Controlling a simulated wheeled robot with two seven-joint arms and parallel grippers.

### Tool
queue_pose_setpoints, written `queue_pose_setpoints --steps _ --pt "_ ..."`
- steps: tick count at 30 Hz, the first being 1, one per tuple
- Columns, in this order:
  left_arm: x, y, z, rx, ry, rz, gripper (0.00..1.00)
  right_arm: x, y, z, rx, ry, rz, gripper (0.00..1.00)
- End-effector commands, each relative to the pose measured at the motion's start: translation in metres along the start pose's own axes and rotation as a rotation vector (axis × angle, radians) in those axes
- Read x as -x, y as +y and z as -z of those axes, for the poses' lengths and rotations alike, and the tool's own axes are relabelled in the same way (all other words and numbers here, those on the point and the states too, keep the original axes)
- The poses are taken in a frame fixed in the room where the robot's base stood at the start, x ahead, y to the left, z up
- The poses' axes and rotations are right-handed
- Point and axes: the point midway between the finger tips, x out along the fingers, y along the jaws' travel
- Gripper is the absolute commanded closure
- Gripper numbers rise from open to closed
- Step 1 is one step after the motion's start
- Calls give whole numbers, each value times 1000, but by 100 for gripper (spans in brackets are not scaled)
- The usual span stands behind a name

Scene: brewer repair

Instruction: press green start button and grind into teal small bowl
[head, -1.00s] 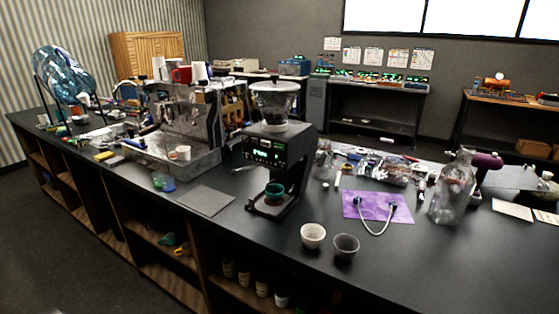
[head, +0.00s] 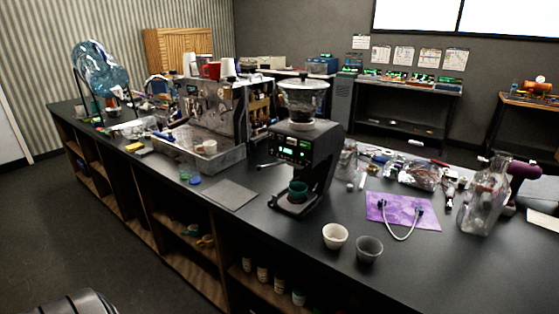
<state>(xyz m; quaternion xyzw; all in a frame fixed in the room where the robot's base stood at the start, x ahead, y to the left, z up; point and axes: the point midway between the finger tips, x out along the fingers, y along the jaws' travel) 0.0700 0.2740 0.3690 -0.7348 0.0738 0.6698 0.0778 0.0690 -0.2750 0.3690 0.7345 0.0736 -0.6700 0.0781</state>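A black coffee grinder (head: 318,160) with a clear hopper (head: 302,98) stands on the dark counter. Its front panel (head: 291,148) shows small green lights; I cannot tell which one is the start button. A small teal bowl (head: 298,190) sits on the grinder's base under the spout. Its inside is too small to make out. Neither gripper can be made out. A dark rounded shape, probably part of my own body, shows at the bottom left edge.
An espresso machine (head: 213,118) stands left of the grinder, with a flat grey mat (head: 231,194) between them. A white cup (head: 335,235) and a grey cup (head: 369,248) stand at the front right. A purple mat (head: 418,215) with a cable and a glass jug (head: 484,195) are farther right.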

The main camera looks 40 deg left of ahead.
Motion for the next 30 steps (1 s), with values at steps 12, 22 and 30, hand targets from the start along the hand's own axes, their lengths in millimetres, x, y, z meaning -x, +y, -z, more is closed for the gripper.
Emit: queue_pose_setpoints --steps 12,22,30 --pt "0 0 0 0 -1 0 84 0 0 0 0 0 0 64" --pt "0 0 0 0 -1 0 100 0 0 0 0 0 0 64" --pt "0 0 0 0 -1 0 100 0 0 0 0 0 0 64"
